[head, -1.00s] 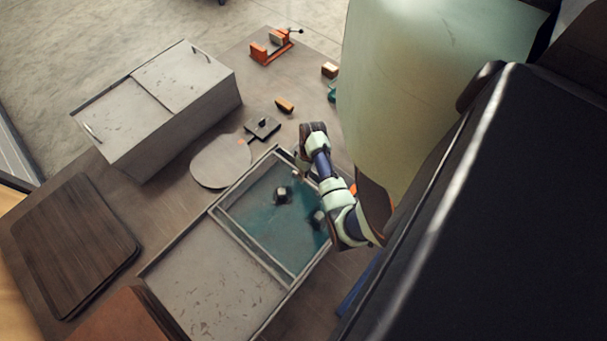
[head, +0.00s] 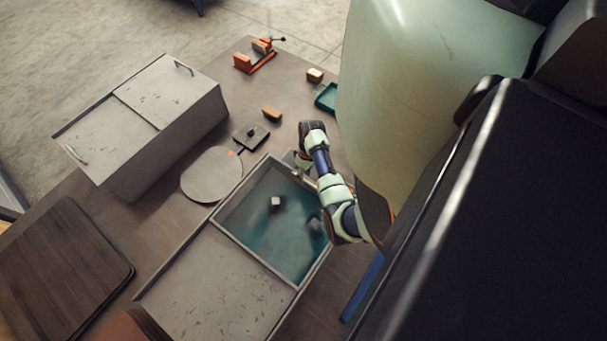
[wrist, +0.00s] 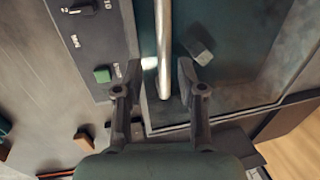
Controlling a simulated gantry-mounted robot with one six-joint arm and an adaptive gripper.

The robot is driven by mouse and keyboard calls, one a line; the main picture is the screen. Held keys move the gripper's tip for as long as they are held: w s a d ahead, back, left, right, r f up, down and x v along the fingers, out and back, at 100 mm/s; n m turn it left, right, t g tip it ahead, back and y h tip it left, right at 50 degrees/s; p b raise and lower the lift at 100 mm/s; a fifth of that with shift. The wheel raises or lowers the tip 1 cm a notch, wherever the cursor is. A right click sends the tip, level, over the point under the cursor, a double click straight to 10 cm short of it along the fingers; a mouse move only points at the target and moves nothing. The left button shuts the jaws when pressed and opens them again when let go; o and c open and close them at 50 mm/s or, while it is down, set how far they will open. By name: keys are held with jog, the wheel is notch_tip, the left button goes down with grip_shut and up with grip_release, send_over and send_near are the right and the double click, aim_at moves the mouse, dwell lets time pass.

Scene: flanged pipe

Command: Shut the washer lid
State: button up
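The washer (head: 222,285) is a grey box with a teal basin (head: 262,235) showing at one end and a flat grey panel beside it; I cannot tell which part is the lid. A small grey block (head: 276,204) sits in the basin. It also shows in the wrist view (wrist: 197,50). My gripper (wrist: 160,70) is open at the washer's edge, its fingers on either side of an upright-looking metal bar (wrist: 163,40). I cannot tell whether they touch it. In the head view my arm hides the fingertips.
A control panel with a green button (wrist: 103,74) lies left of the bar. A grey two-lidded box (head: 150,125) stands at upper left. A round grey plate (head: 211,175), an orange clamp (head: 255,57), and a dark board (head: 62,268) rest on the table.

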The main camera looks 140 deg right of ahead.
notch_tip(320, 180, up, 7)
jog(key=s, duration=0.1)
jog(key=shift+s+r, duration=0.2)
dwell(0.6)
